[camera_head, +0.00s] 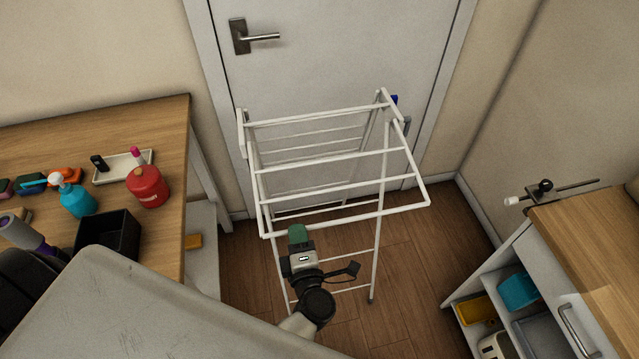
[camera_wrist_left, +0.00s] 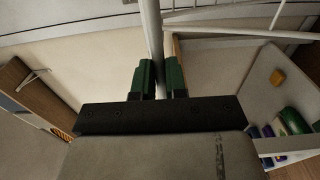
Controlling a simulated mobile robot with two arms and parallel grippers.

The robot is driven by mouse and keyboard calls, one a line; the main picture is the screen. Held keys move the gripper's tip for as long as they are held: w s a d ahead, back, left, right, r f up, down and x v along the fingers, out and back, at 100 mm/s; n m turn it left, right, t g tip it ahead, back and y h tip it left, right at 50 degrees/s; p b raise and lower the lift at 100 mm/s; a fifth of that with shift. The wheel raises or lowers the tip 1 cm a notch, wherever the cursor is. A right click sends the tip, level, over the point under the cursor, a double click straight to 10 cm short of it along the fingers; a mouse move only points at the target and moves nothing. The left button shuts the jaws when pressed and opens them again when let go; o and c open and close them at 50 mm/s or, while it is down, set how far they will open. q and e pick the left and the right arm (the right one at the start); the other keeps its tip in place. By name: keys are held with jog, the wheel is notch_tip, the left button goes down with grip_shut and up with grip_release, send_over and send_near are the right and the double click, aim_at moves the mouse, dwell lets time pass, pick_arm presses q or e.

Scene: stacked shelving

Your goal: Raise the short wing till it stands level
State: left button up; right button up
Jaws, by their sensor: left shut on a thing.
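A white wire drying rack (camera_head: 378,240) stands on the floor in front of the door. The short wing (camera_head: 346,221) is the near part of its top, reaching out toward me. It sticks out from the rack and looks roughly flat from above; I cannot tell whether it is exactly level. My left gripper (camera_head: 298,234) is at the wing's outer bar, near its left end. In the left wrist view its green fingers (camera_wrist_left: 159,78) are shut on the white bar, which passes between them. My right gripper is not in view.
A wooden table (camera_head: 150,125) at left holds a red canister (camera_head: 148,187), a blue bottle (camera_head: 76,200) and a black bin (camera_head: 108,232). A cabinet (camera_head: 590,235) with open shelves stands at right. Wooden floor (camera_head: 415,270) is clear between the rack and cabinet.

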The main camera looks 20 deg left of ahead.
pick_arm(q)
jog(key=shift+s+d+r+p, duration=0.15)
jog(key=shift+r+p, duration=0.4)
jog(key=shift+r, duration=0.35)
jog(key=shift+r+p, duration=0.95)
jog(key=o, duration=0.7)
jog(key=shift+c, duration=0.2)
jog(key=shift+s, duration=0.15)
